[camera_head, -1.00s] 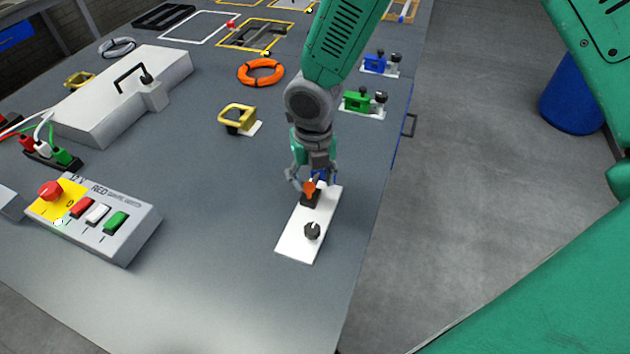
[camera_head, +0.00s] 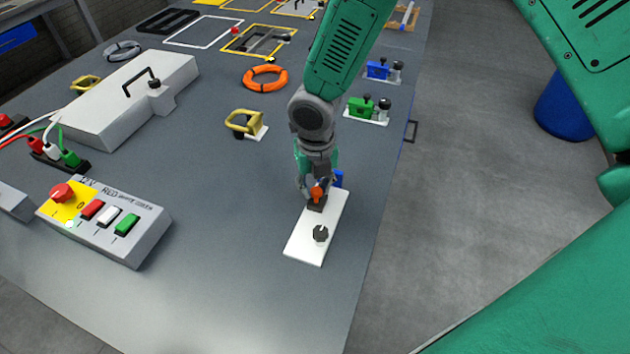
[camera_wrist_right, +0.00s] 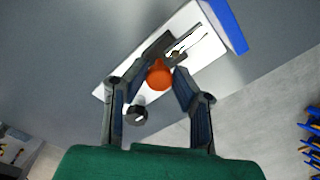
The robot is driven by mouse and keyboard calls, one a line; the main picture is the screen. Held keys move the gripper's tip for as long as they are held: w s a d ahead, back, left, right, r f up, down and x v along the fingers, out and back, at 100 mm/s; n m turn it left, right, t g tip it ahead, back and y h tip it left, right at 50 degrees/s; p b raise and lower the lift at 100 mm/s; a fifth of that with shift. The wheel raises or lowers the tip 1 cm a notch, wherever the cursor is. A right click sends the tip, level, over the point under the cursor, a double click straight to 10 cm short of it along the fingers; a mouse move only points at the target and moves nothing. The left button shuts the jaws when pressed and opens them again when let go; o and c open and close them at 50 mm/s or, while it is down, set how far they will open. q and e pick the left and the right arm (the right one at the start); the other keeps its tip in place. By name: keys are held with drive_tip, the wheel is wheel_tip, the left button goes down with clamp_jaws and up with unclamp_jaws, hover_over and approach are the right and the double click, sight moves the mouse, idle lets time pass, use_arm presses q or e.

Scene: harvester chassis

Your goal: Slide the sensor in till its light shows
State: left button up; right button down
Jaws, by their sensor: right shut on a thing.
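A white plate (camera_head: 303,243) lies near the table's right edge. It bears a dark bracket (camera_head: 315,206), a black knob (camera_head: 320,233) and a blue block (camera_head: 339,179) at its far end. An orange rounded part (camera_head: 317,191), seemingly the sensor's end, stands at the bracket. My right gripper (camera_head: 316,188) points down there, its fingers shut on this part; it also shows between the fingers in the right wrist view (camera_wrist_right: 159,76). Beyond it there is a thin metal piece (camera_wrist_right: 185,45) over the plate. No lit light can be made out. My left gripper is out of view.
A control box (camera_head: 145,240) with coloured buttons stands at the left. A yellow clamp (camera_head: 243,122), an orange ring (camera_head: 265,77) and a green fixture (camera_head: 366,108) lie behind the plate. The table in front of the plate is bare.

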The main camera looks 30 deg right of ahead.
sight(318, 188)
drive_tip(key=shift+s+a, duration=0.1)
drive_tip(key=shift+a, duration=0.1)
drive_tip(key=c, duration=1.4)
unclamp_jaws()
drive_tip(key=shift+d, duration=0.1)
drive_tip(key=shift+o, duration=0.3)
drive_tip(key=shift+w+d+f, duration=0.1)
drive_tip(key=shift+w+d, duration=0.1)
drive_tip(key=shift+d, duration=0.35)
wheel_tip(318, 188, up, 12)
drive_tip(key=shift+a, duration=0.2)
drive_tip(key=shift+f, duration=0.1)
